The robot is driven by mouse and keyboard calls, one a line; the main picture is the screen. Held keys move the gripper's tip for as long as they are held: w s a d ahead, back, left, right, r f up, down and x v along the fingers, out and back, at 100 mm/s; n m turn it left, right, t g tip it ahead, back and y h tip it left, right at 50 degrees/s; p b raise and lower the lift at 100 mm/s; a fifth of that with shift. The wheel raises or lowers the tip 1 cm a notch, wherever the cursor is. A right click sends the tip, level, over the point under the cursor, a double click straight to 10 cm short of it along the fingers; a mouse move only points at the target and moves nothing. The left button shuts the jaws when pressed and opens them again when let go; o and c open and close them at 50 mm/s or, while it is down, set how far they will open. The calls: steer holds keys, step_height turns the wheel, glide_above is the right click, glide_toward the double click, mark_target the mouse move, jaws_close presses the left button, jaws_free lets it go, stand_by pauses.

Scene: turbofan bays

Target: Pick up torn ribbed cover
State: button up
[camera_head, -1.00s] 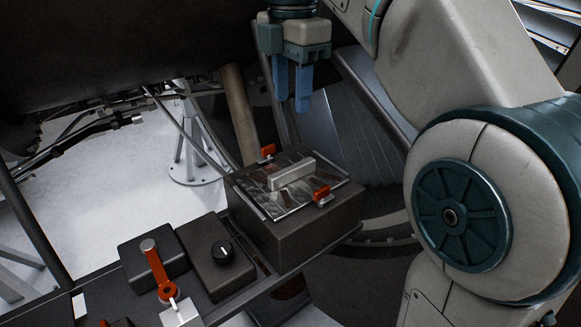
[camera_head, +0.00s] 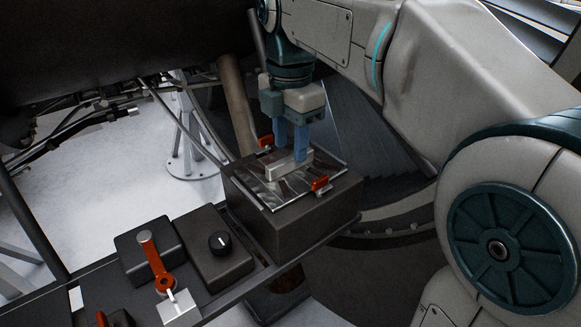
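The torn ribbed cover (camera_head: 262,187) is a shiny, marked plate on top of a dark box. A pale bar handle (camera_head: 273,172) stands up from its middle. Red clips sit at its edges, one at the back left (camera_head: 265,141) and one at the right (camera_head: 320,184). My gripper (camera_head: 291,156) points straight down, its blue fingers at the handle. One finger is in front of the handle's right part and the other shows behind it. I cannot tell whether the fingers touch the handle or leave a gap.
The dark box (camera_head: 310,218) stands on a narrow dark shelf. To its left are a box with a black knob (camera_head: 219,241) and a box with a red lever (camera_head: 153,259). A dark rounded engine body (camera_head: 110,45) hangs at the upper left. A grey stand (camera_head: 186,140) is behind.

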mark_target(290, 165)
steer(key=shift+f, duration=1.3)
jaws_close()
steer(key=shift+r, duration=0.1)
